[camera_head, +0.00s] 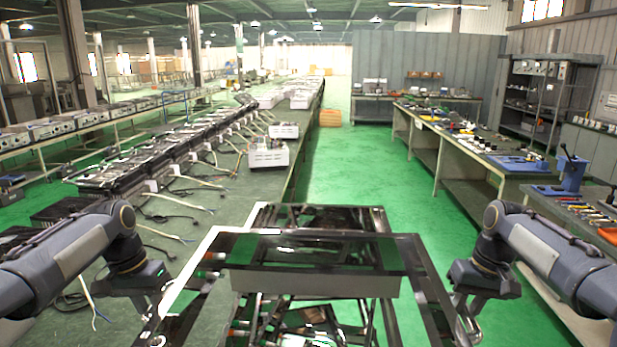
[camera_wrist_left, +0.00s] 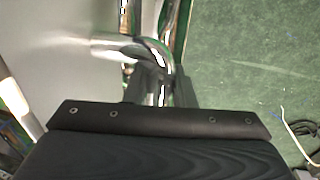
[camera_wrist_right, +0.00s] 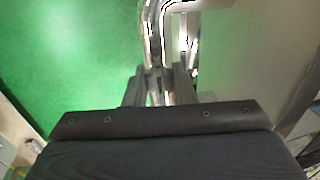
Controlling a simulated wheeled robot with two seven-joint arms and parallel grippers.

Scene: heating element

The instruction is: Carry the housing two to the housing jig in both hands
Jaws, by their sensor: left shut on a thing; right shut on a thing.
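A wide frame with bright chrome tubes and a dark glossy top over a pale front panel (camera_head: 315,285) is right in front of me; I take it to be the housing two. My left gripper (camera_head: 155,308) is at its left side, shut on a bent chrome tube (camera_wrist_left: 158,52) beside a pale grey panel. My right gripper (camera_head: 468,308) is at its right side, shut on a chrome tube (camera_wrist_right: 153,35), with a grey panel to the right. The fingers partly hide the gripped tubes. I cannot tell which thing is the housing jig.
A long green bench (camera_head: 225,245) on the left carries dark units, loose cables and white boxes (camera_head: 268,153). A bench (camera_head: 455,135) on the right holds small parts. Nearer right stands a blue lever tool (camera_head: 571,173). The green aisle floor (camera_head: 350,165) between is open, with an orange crate (camera_head: 330,117) farther back.

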